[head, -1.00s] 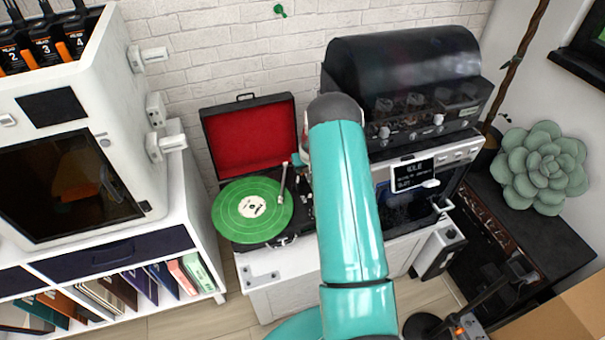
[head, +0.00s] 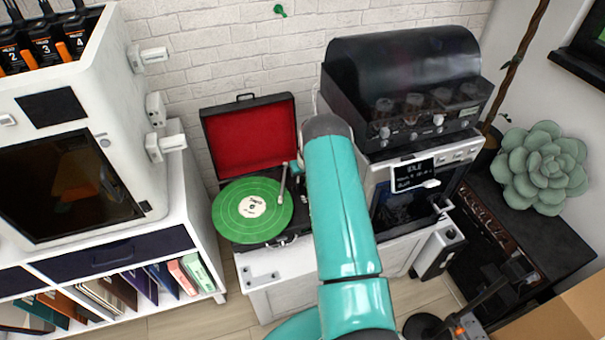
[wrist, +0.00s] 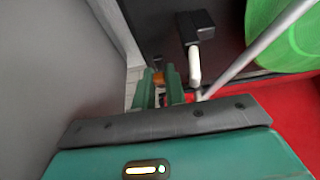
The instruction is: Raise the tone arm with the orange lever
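The record player (head: 290,231) stands open on a white cabinet, with a green record (head: 233,221) on its platter. Its slim pale tone arm (head: 283,187) lies at the record's right side; in the wrist view the tone arm (wrist: 242,62) runs diagonally, right of my fingers. The orange lever (wrist: 158,77) shows as a small patch between the tips of my gripper (wrist: 159,79). The two green fingers stand a little apart, on either side of it. I cannot tell whether they touch it. In the head view my teal arm hides the gripper and the lever.
A coffee machine with a dark domed top (head: 405,75) stands right of the record player, close to my arm. The raised red-lined lid (head: 250,140) is behind the record. A white shelf unit (head: 180,215) stands at the left.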

